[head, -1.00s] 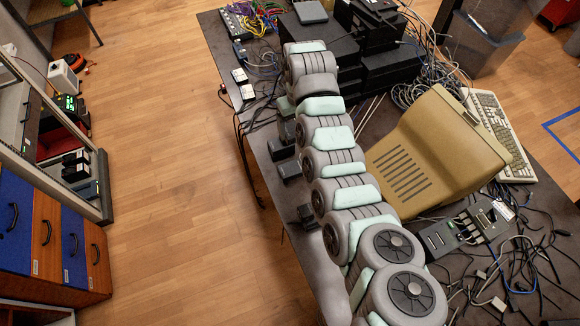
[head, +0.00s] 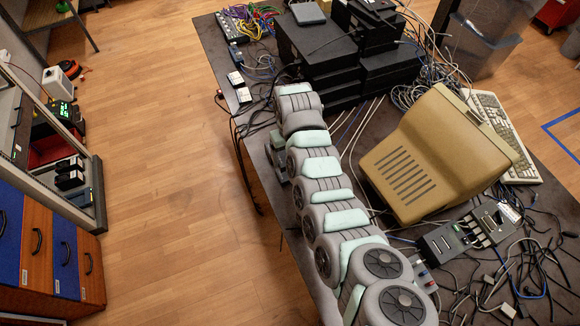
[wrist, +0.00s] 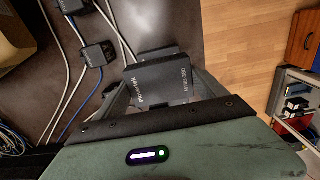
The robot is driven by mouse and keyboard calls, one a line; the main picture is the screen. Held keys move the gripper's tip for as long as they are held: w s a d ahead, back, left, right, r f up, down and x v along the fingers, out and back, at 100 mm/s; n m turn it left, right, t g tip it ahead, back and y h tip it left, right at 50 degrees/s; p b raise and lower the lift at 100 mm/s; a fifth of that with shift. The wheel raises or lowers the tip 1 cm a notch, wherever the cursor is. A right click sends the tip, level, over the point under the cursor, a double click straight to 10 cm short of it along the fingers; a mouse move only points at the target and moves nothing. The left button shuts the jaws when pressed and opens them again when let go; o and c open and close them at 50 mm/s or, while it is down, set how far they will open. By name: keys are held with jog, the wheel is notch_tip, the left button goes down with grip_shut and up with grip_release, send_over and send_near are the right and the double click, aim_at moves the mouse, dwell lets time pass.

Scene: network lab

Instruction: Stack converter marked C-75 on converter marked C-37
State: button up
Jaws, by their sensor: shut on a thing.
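My gripper (wrist: 162,72) is shut on a dark grey converter (wrist: 160,84) in the wrist view, with its fingers on either side. The converter has white lettering on its face, but I cannot read a C-number for certain. Two similar small dark boxes, one at mid-left (wrist: 98,53) and one at the top edge (wrist: 72,5), lie on the dark table left of it. Their marks are too small to read. A dark shape shows just beyond the held converter; I cannot tell what it is. In the head view my arm hides most of this area.
The dark table (head: 210,40) carries stacked black boxes (head: 315,50), a beige monitor (head: 435,155), a keyboard (head: 505,140) and many loose cables. Pale cables run beside the boxes in the wrist view. Wooden floor (head: 150,150) is open left of the table edge.

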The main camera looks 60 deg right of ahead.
jog(key=shift+f, duration=1.45)
jog(key=shift+f+b, duration=0.55)
jog(key=shift+f, duration=1.35)
jog(key=shift+f, duration=0.1)
jog(key=o, duration=1.6)
notch_tip(320, 180, up, 12)
jog(key=shift+r+p, duration=0.15)
jog(key=shift+p, duration=0.35)
jog(key=shift+w, duration=0.1)
